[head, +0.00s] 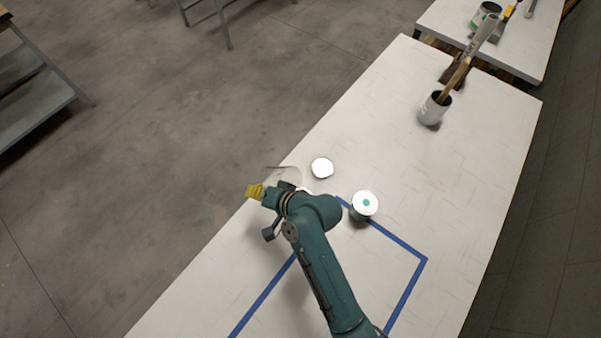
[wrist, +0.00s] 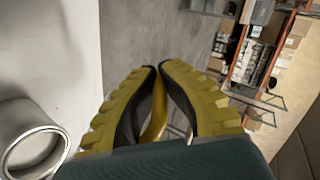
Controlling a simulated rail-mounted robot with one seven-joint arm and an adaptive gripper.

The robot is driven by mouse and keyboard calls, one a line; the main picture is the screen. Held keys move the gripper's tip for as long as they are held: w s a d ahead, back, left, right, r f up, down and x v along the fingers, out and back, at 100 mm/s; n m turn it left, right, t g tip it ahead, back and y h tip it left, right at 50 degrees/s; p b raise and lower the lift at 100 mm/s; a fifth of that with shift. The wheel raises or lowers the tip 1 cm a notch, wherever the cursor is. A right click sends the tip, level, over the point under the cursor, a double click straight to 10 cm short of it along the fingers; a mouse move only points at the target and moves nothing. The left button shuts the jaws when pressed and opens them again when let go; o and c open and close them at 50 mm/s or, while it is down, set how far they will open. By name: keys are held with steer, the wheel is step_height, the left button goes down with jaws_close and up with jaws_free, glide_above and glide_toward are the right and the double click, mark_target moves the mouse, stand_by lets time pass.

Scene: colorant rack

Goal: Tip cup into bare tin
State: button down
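My gripper (head: 255,191) is low over the table's left edge in the head view. In the wrist view its two yellow-and-black fingers (wrist: 158,68) come together at the tips, and I see nothing held between them. A plain pale tin (head: 322,168) stands right of the gripper. A second tin (head: 365,204) with a green spot on its white top stands further right, by the blue tape. An open, shiny round tin (wrist: 33,143) shows at the lower left of the wrist view. A faint clear shape (head: 286,173), possibly the cup, shows just behind the gripper, partly hidden.
Blue tape (head: 405,291) marks an area on the white table (head: 400,140). A pot with a brush (head: 434,108) and a dark block (head: 452,72) stand toward the far end. Another table (head: 530,40) with cans and tools lies beyond. The table's middle is clear.

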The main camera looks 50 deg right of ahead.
steer(key=shift+s+d+r+t+y+b, duration=0.1)
steer(key=shift+s+r+t+y+b, duration=0.15)
steer(key=shift+r+t+b, duration=0.4)
steer(key=shift+s+d+r+t+y+b, duration=0.15)
steer(key=shift+s+r+t+b, duration=0.25)
steer(key=shift+t+b, duration=0.45)
steer(key=shift+s+d+r+t+y+b, duration=0.15)
steer(key=shift+s+r+t+b, duration=0.55)
steer(key=shift+b, duration=1.3)
steer(key=shift+s+d+r+t+y+b, duration=0.15)
steer(key=shift+s+r+t+b, duration=0.55)
steer(key=shift+b, duration=1.3)
